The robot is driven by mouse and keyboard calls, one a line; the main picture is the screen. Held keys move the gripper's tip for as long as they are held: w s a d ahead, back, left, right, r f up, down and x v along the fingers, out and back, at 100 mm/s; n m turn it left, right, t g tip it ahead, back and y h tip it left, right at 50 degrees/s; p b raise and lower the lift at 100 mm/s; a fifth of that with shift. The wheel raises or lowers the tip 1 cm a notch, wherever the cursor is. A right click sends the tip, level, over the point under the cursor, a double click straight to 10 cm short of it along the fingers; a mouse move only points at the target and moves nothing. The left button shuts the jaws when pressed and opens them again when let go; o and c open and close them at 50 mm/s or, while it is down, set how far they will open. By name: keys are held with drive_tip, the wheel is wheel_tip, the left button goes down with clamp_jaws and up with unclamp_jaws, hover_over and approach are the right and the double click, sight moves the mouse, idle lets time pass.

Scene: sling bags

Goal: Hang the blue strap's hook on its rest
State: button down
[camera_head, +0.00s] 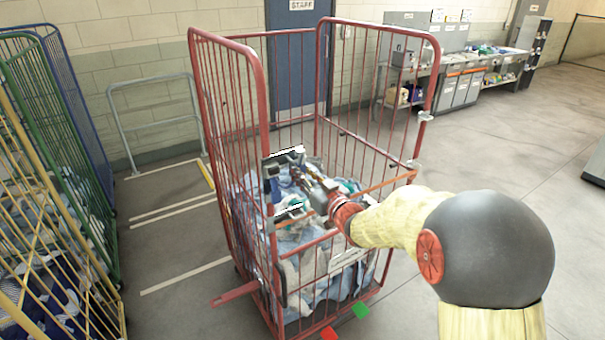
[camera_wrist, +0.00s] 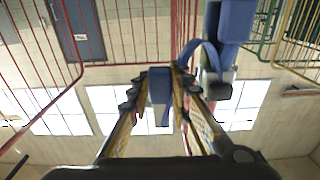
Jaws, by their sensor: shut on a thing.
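My gripper (camera_head: 290,178) reaches over the near side of a red wire cage trolley (camera_head: 258,88). In the wrist view, my gripper (camera_wrist: 158,78) is shut on a blue piece (camera_wrist: 159,88), which I take for the blue strap's hook end. A narrow blue strip hangs below it between the fingers. Right of the fingers, a larger blue part (camera_wrist: 228,28) with a curved blue band shows close to a grey fitting (camera_wrist: 217,90). I cannot tell whether the band joins the held piece. In the head view, my gripper mostly hides the hook. I cannot make out its rest clearly.
Pale blue laundry (camera_head: 300,250) fills the cage's lower part. Yellow, green and blue cages (camera_head: 60,90) stand at the left. A grey rail (camera_head: 150,82) stands behind, beside a blue door (camera_head: 290,70). A workbench (camera_head: 465,65) is at the back right.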

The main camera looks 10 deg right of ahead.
drive_tip(key=shift+f, duration=0.15)
drive_tip(key=shift+f+b, duration=0.9)
drive_tip(key=shift+b, duration=0.1)
drive_tip(key=c, duration=1.6)
unclamp_jaws()
drive_tip(key=shift+c, duration=0.2)
drive_tip(key=o, duration=0.5)
drive_tip(key=shift+s, duration=0.15)
drive_tip(key=shift+v, duration=3.4)
drive_tip(key=shift+r, duration=0.1)
